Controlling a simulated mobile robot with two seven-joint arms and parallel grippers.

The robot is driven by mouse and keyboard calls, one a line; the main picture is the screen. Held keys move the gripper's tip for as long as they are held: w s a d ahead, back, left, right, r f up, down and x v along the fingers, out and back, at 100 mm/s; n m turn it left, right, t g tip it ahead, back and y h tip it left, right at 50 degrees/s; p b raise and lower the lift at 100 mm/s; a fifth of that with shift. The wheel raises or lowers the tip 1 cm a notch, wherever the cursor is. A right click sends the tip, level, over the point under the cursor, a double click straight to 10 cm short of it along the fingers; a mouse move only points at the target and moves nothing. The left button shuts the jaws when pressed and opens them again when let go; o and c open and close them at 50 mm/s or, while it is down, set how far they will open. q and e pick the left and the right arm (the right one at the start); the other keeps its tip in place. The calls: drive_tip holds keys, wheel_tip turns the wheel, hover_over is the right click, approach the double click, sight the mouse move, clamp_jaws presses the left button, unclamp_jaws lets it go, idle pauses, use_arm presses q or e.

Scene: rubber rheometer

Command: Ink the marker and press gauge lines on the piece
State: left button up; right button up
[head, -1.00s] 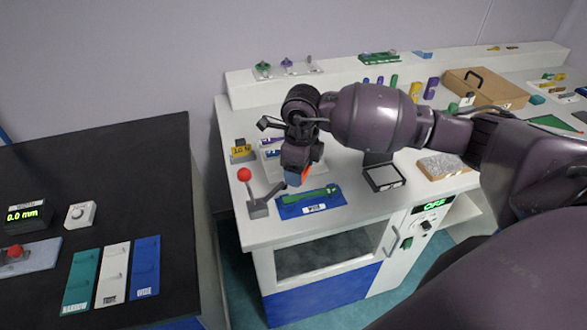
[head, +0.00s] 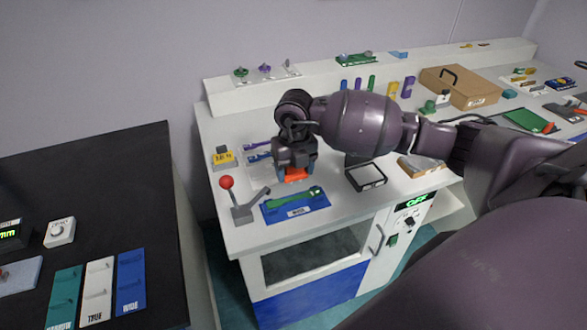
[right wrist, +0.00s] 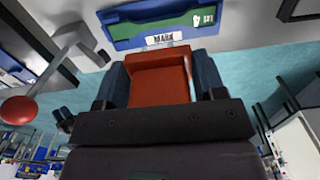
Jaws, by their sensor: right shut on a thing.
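My right gripper (head: 296,168) is shut on an orange-red block, the marker (head: 296,176), and holds it just behind the blue mat (head: 268,211). The marker fills the space between the fingers in the right wrist view (right wrist: 158,82). A green dumbbell-shaped piece (head: 296,197) lies on the blue mat, which has a white label. The piece (right wrist: 165,29) and mat also show beyond the marker in the right wrist view. A black-framed pad with a pale centre (head: 367,176) lies to the right, apart from the marker. My left gripper is not in view.
A grey lever with a red knob (head: 227,183) stands left of the mat. A yellow display (head: 223,157) is behind it. A wooden case (head: 462,87) and several coloured posts stand farther back. The black table (head: 110,190) at left is separated by a gap.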

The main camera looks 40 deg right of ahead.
sight(294, 198)
drive_tip(key=shift+f+b, duration=1.6)
drive_tip(key=shift+f, duration=1.4)
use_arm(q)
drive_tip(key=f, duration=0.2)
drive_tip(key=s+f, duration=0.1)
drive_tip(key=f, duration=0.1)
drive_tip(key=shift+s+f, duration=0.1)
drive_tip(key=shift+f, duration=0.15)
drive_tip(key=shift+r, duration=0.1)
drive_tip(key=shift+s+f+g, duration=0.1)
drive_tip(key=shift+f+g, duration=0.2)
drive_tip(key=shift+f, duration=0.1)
use_arm(e)
drive_tip(key=shift+f, duration=0.5)
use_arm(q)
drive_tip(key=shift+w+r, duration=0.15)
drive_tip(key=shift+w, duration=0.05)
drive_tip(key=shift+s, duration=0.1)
use_arm(e)
drive_tip(key=shift+f, duration=0.1)
